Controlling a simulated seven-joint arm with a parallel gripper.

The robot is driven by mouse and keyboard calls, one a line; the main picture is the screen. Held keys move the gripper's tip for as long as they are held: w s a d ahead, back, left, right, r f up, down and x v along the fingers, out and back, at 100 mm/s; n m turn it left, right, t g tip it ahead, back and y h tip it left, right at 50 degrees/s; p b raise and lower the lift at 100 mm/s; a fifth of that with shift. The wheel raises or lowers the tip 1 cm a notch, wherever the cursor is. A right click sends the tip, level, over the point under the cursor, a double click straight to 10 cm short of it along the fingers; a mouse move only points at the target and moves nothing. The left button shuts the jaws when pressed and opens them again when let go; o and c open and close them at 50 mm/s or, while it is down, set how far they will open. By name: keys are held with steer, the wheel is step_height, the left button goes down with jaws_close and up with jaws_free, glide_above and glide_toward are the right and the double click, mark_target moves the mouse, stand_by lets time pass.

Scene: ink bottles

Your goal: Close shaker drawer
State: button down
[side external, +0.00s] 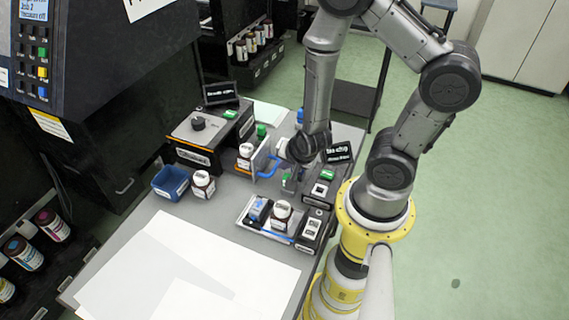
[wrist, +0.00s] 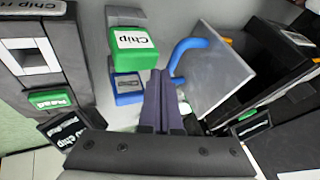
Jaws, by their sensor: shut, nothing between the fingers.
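The shaker (side external: 212,135) is a black box with a grey top and dark knob. Its drawer stands open, with a grey upright front panel (side external: 261,156) and a blue handle (side external: 268,173). A white-capped bottle (side external: 246,153) is behind the panel, between it and the box. In the wrist view the panel (wrist: 218,72) and handle (wrist: 186,48) are just right of my gripper (wrist: 160,78). My gripper is shut and empty, its dark fingertips close beside the handle; I cannot tell whether they touch. In the side view the fingertips are hard to make out.
A green-topped block labelled Chip (wrist: 134,45) lies just left of my fingers. A chip station (side external: 322,187), a tray with a bottle (side external: 281,214), a blue bin (side external: 170,181) and another bottle (side external: 202,184) stand nearby. White sheets (side external: 190,265) cover the front table.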

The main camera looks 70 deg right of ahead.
mark_target(249, 151)
steer(key=w, duration=1.1)
steer(key=shift+r, duration=0.1)
